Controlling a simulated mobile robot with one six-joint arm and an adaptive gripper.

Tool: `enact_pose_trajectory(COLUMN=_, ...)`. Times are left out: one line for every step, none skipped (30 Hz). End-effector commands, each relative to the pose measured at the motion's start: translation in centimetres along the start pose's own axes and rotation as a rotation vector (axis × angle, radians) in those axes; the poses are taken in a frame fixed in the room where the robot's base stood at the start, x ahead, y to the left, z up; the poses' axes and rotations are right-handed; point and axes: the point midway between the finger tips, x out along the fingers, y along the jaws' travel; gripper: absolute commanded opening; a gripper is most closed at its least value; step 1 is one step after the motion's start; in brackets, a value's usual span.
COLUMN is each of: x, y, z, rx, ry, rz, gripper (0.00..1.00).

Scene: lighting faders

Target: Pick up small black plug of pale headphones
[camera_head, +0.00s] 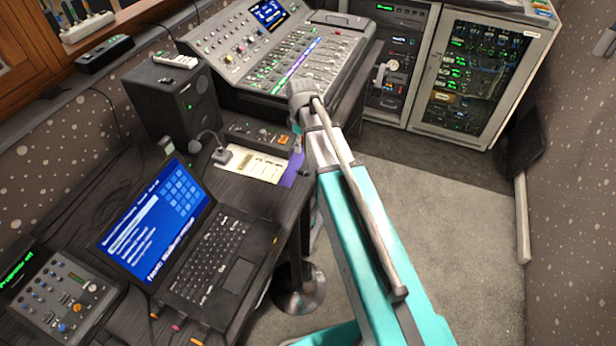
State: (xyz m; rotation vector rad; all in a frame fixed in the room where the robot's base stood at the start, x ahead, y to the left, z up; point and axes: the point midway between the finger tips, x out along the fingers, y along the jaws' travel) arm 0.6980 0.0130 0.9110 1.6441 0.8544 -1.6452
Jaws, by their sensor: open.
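I cannot make out the pale headphones or their small black plug in the head view. My teal and grey arm rises from the bottom of the picture to a grey joint in front of the mixing desk. My gripper does not show; the arm's far end is hidden behind its own links. Several small coloured cable ends (178,326) show at the laptop's front edge, too small to identify.
A black desk (80,205) on the left carries an open laptop (215,260), a small mixer (62,297), a speaker (175,100) and a desk microphone (221,152). A large fader console (285,60) stands behind. Rack cabinets (480,70) stand at the back right. Grey floor (450,240) is clear.

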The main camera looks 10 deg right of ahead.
Motion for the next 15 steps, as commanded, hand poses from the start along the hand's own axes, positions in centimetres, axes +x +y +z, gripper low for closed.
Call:
enact_pose_trajectory(x=0.0, y=0.0, z=0.1, rx=0.001, ry=0.000, rz=0.000, gripper=0.74)
enact_pose_trajectory(x=0.0, y=0.0, z=0.1, rx=0.002, ry=0.000, rz=0.000, gripper=0.74)
enact_pose_trajectory(x=0.0, y=0.0, z=0.1, rx=0.003, ry=0.000, rz=0.000, gripper=0.74)
enact_pose_trajectory(x=0.0, y=0.1, z=0.1, rx=0.004, ry=0.000, rz=0.000, gripper=0.74)
enact_pose_trajectory(x=0.0, y=0.1, z=0.2, rx=0.004, ry=0.000, rz=0.000, gripper=0.74)
enact_pose_trajectory(x=0.0, y=0.1, z=0.2, rx=0.005, ry=0.000, rz=0.000, gripper=0.74)
enact_pose_trajectory(x=0.1, y=0.1, z=0.2, rx=0.006, ry=0.000, rz=0.000, gripper=0.74)
enact_pose_trajectory(x=0.1, y=0.1, z=0.2, rx=0.006, ry=0.000, rz=0.000, gripper=0.74)
enact_pose_trajectory(x=0.2, y=0.1, z=0.3, rx=0.007, ry=0.000, rz=0.000, gripper=0.74)
enact_pose_trajectory(x=0.3, y=0.1, z=0.3, rx=0.007, ry=0.000, rz=0.000, gripper=0.74)
enact_pose_trajectory(x=0.5, y=0.2, z=0.3, rx=0.008, ry=0.000, rz=0.000, gripper=0.74)
enact_pose_trajectory(x=0.7, y=0.2, z=0.3, rx=0.008, ry=0.000, rz=0.000, gripper=0.74)
enact_pose_trajectory(x=0.9, y=0.2, z=0.3, rx=0.008, ry=0.000, rz=0.000, gripper=0.74)
enact_pose_trajectory(x=1.1, y=0.2, z=0.3, rx=0.009, ry=0.000, rz=0.000, gripper=0.74)
enact_pose_trajectory(x=1.3, y=0.2, z=0.3, rx=0.009, ry=0.000, rz=0.000, gripper=0.74)
